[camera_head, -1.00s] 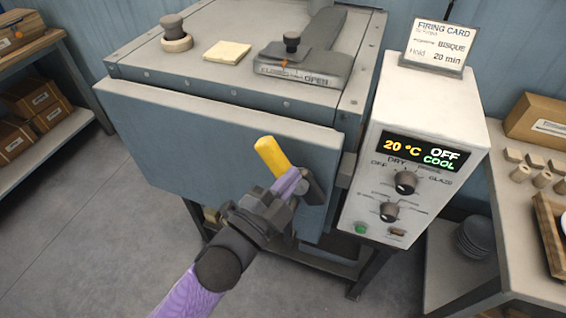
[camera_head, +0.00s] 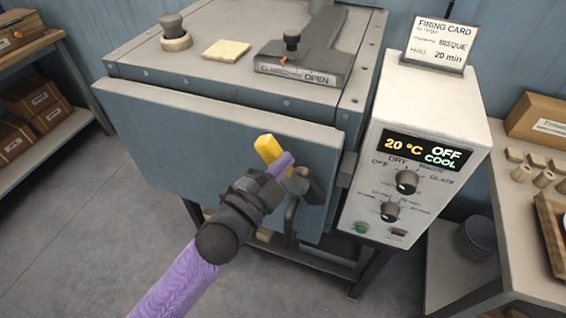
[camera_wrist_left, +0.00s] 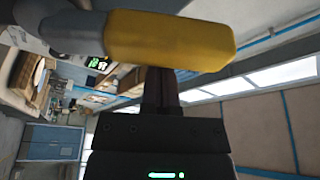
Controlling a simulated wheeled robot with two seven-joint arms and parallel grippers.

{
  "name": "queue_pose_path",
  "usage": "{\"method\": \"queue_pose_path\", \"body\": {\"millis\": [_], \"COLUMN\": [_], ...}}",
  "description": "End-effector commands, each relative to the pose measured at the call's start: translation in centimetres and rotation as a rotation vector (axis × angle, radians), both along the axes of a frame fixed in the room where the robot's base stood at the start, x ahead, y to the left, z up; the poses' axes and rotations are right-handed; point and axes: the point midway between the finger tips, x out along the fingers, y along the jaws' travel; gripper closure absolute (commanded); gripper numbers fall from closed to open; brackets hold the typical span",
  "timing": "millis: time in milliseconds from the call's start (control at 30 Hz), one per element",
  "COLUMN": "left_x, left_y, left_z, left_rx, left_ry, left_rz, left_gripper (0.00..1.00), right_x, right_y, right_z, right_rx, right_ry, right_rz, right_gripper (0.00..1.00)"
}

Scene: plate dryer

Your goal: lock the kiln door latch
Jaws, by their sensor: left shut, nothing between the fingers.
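The kiln door (camera_head: 190,140) is the blue-grey front panel and looks closed against the kiln body. The latch lever has a yellow grip (camera_head: 268,149) that points up and left from a dark grey hub (camera_head: 310,187) near the door's right edge. My left gripper (camera_head: 281,166) is shut and empty, its purple-tinted fingertips at the lower right side of the yellow grip. In the left wrist view the yellow grip (camera_wrist_left: 170,40) lies across the top, just beyond the fingertips. I cannot tell whether they touch it. My right gripper is in neither view.
A dark curved handle (camera_head: 291,215) hangs below the hub, close to my gripper. The control box (camera_head: 420,165) stands just right of the door and reads 20 °C, OFF, COOL. Shelves (camera_head: 40,145) are at left, a side table (camera_head: 520,230) at right. Open floor lies before the kiln.

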Motion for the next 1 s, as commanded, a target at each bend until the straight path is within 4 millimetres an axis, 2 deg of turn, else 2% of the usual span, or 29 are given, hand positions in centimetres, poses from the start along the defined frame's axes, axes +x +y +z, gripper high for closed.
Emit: {"method": "queue_pose_path", "body": {"millis": [467,1000], "left_x": [0.4,1.4], "left_y": [1.2,4.3], "left_z": [-0.6,-3.3], "left_rx": [-0.134,-0.591], "left_ry": [0.045,0.193], "left_rz": [0.001,0.001], "left_gripper": [1.0,1.0], "right_x": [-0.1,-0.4], "right_y": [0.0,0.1], "right_z": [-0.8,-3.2], "right_rx": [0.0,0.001], "right_ry": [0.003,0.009], "right_rz": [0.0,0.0], "right_gripper": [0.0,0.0]}}
